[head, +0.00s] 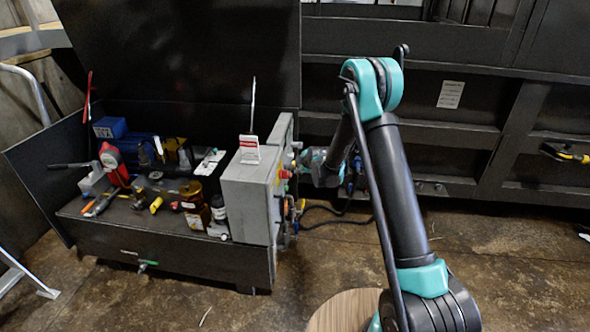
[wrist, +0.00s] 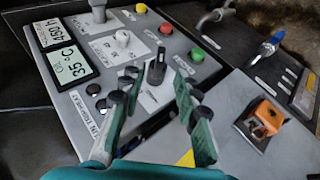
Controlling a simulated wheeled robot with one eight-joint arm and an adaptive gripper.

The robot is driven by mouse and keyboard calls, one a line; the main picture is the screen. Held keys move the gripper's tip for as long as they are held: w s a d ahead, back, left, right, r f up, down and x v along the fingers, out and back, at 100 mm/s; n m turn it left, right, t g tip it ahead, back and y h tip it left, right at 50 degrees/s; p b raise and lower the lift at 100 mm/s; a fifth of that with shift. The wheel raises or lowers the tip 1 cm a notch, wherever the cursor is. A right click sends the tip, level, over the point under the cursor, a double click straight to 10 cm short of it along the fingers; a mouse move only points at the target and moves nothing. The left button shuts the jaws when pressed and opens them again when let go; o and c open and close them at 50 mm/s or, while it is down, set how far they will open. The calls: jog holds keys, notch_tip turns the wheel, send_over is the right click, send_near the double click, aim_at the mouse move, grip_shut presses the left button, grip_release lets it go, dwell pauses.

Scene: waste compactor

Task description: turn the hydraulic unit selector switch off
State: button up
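The selector switch (wrist: 157,67) is a black knob on a pale square plate on the grey control panel (wrist: 95,78) in the wrist view. Its pointer reaches up and away from the plate. My gripper (wrist: 157,84) is open, with one padded finger to the left of the knob and one to the right. I see gaps on both sides and no clear contact. In the head view my gripper (head: 303,164) is at the right face of the grey control box (head: 247,197). The knob is hidden there.
Near the knob are a green button (wrist: 178,62), a red button (wrist: 197,55), a yellow button (wrist: 166,29) and a white knob (wrist: 122,38). Two displays (wrist: 69,67) lie left. An orange switch (wrist: 266,116) is at right. The open black cabinet (head: 165,245) holds hydraulic parts.

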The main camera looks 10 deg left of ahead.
aim_at(295, 168)
jog(key=shift+x, duration=3.15)
jog(key=shift+c, duration=0.5)
grip_shut()
